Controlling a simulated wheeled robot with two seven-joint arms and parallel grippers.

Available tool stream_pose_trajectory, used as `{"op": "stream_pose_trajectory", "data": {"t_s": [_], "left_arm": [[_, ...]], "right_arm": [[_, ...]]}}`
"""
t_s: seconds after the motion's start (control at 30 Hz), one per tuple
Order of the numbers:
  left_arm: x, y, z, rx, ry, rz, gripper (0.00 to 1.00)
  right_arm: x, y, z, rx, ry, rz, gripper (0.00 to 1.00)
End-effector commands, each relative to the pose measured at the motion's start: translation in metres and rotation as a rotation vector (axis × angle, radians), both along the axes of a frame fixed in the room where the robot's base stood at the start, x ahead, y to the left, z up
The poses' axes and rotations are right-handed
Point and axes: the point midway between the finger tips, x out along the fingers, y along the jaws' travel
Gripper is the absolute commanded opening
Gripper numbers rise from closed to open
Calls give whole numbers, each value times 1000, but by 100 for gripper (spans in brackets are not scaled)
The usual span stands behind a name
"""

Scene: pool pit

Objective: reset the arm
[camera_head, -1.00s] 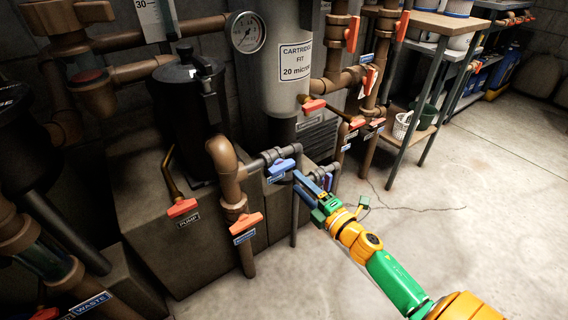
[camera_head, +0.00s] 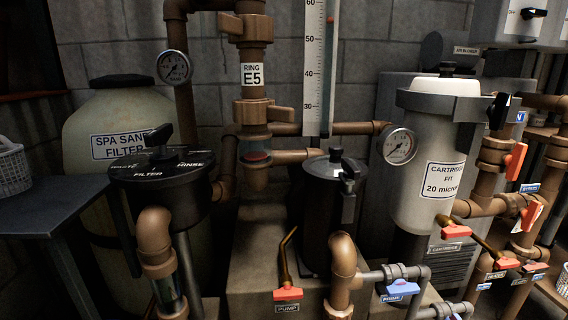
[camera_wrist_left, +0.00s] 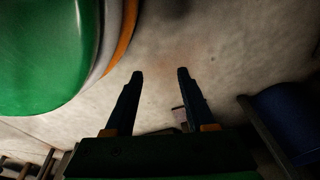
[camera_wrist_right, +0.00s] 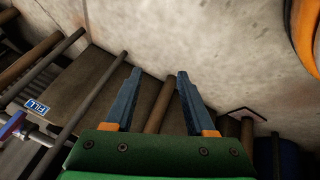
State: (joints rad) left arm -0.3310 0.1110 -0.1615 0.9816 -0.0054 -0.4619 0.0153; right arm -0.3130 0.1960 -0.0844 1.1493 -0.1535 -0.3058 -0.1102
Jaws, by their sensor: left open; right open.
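Neither arm shows in the head view now. My left gripper (camera_wrist_left: 160,75) shows in the left wrist view with two dark fingers spread apart and nothing between them, over pale concrete floor (camera_wrist_left: 210,35). My right gripper (camera_wrist_right: 155,75) shows in the right wrist view with its two blue-grey fingers apart and empty. Behind its fingers are brown and grey pipes, a dark block and the floor. A blue FILL label (camera_wrist_right: 37,107) is at the left of that view.
The head view shows a spa sand filter (camera_head: 120,145), a black pump pot (camera_head: 322,215), a cartridge filter (camera_head: 432,155) and a blue-handled valve (camera_head: 399,288). An orange PUMP handle (camera_head: 288,293) is low in the middle. A dark table (camera_head: 55,205) stands at left.

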Motion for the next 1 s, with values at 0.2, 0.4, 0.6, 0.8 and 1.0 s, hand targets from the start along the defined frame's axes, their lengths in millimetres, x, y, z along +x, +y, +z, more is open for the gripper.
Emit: {"op": "stream_pose_trajectory", "data": {"t_s": [0.2, 0.4, 0.6, 0.8, 1.0], "left_arm": [[0, 0, 0, 0, 0, 0, 55], [-19, -2, 95, -5, 26, -9, 55], [-42, -5, 194, -11, 55, -19, 55], [-67, -7, 277, -17, 84, -30, 55], [-75, -8, 285, -19, 91, -34, 55]], "right_arm": [[-107, 57, -53, 186, 341, -224, 55], [-127, 59, 43, 188, 371, -224, 55], [-150, 61, 142, 187, 399, -214, 55], [-174, 63, 224, 188, 428, -203, 55], [-181, 63, 232, 188, 435, -198, 55]]}}
